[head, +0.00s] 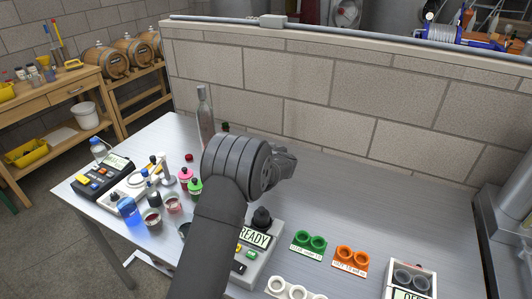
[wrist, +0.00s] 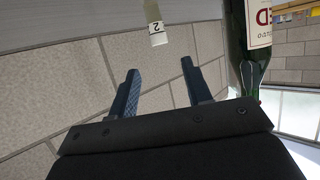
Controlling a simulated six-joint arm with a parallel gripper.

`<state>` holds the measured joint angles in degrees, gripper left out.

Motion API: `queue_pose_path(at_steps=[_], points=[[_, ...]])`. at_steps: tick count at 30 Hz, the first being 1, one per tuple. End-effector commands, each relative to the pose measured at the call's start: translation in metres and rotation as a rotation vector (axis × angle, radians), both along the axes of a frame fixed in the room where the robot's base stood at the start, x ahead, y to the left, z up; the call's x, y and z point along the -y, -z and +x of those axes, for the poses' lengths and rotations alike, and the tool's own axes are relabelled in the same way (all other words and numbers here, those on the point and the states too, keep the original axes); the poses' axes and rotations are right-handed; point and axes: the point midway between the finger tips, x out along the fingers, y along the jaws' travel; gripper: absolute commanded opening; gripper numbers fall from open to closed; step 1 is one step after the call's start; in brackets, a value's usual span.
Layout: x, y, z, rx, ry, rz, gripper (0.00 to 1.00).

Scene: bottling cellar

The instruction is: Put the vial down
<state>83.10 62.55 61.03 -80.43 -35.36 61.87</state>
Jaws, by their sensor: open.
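A pale vial with a label reading 2 (wrist: 156,24) shows at the top of the wrist view. It lies just beyond the fingertips and between their lines, apart from both fingers. Its far part is cut off by the frame edge. My gripper (wrist: 159,67) is open, with nothing between its fingers. In the head view my gripper (head: 287,161) is mostly hidden behind my wrist, above the table. I cannot make out the vial there. Green (head: 308,242), orange (head: 350,259) and white (head: 294,289) two-hole or similar holders stand at the table's front.
A green bottle with a red-lettered label (wrist: 258,30) stands close right in the wrist view. A clear bottle (head: 205,117) stands at the table's back. A device reading READY (head: 256,239) sits below my arm. Jars and bottles crowd the left; the table's back right is clear.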

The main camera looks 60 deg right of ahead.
Motion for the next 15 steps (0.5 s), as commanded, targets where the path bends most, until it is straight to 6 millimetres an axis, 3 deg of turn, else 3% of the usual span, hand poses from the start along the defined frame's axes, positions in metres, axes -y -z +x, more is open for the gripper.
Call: queue_pose_path(at_steps=[6,15], points=[[-0.014,-0.008,-0.013,0.001,-0.001,0.000,0.45],[-0.015,-0.009,-0.015,0.001,-0.001,0.000,0.45]])
